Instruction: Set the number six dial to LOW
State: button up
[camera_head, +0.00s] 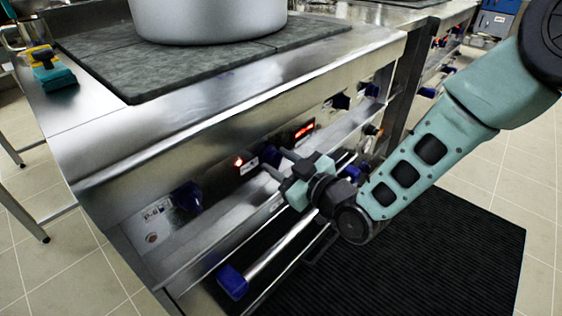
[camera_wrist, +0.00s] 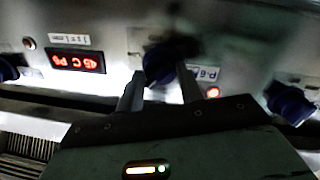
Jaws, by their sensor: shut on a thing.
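A blue dial (camera_wrist: 160,62) sits between the two fingers of my gripper (camera_wrist: 158,92) in the wrist view, and the fingers are shut on it. A small label (camera_wrist: 207,73) beside it seems to read P-6, with a lit red lamp (camera_wrist: 212,92) near it. The dial's pointer and the LOW mark cannot be made out. In the head view my gripper (camera_head: 277,163) reaches the stove's front panel from the right, and its fingers and body hide the held dial.
Another blue dial (camera_head: 187,197) is at the panel's left end; it also shows in the wrist view (camera_wrist: 290,103). A lit red display (camera_head: 305,130) is to the right. A rail with a blue end (camera_head: 232,281) runs below. A large pot (camera_head: 207,18) stands on top.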

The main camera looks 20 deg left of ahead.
jog(key=m, duration=0.3)
jog(key=shift+g+p, duration=0.3)
jog(key=shift+p, duration=0.05)
jog(key=m, duration=0.3)
jog(key=shift+m+g+p, duration=0.3)
jog(key=shift+p, duration=0.1)
jog(key=m, duration=0.1)
jog(key=m+p, duration=0.1)
jog(key=m, duration=0.1)
jog(key=shift+w+d+m+g, duration=0.1)
jog(key=shift+w+m+g, duration=0.05)
jog(key=shift+m+g, duration=0.45)
jog(key=shift+m, duration=0.8)
jog(key=o, duration=1)
